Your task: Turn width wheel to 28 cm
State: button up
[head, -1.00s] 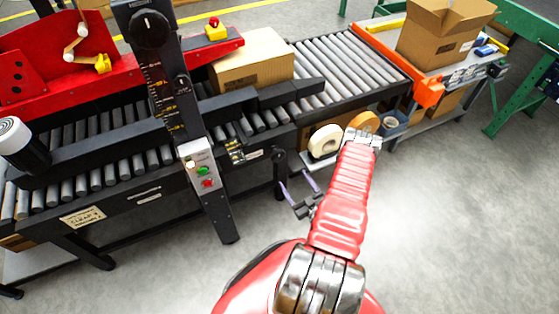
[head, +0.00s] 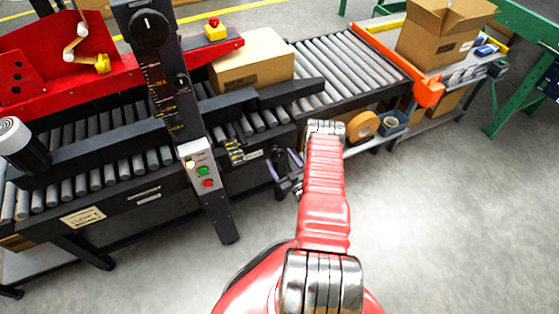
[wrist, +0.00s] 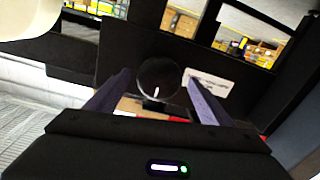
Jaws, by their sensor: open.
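The width wheel (wrist: 158,76) is a round black knob with a white mark near its lower edge in the wrist view. It faces my gripper on the dark side of the conveyor frame. My gripper (wrist: 158,82) is open, with one purple finger on each side of the wheel in the picture. Contact between fingers and wheel cannot be made out. In the head view my gripper (head: 283,163) is beside the conveyor's near side, where the wheel is mostly hidden. A small scale with yellow marks (head: 235,151) is left of it, its reading too small to tell.
A black column (head: 170,90) with a larger dial (head: 150,30) and a switch box (head: 200,165) stands left. A carton (head: 253,60) lies on the rollers. An orange tape roll (head: 364,125) is on a shelf to the right. The floor in front is clear.

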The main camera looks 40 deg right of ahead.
jog(key=shift+w, duration=0.25)
jog(key=shift+c, duration=0.7)
jog(key=c, duration=0.9)
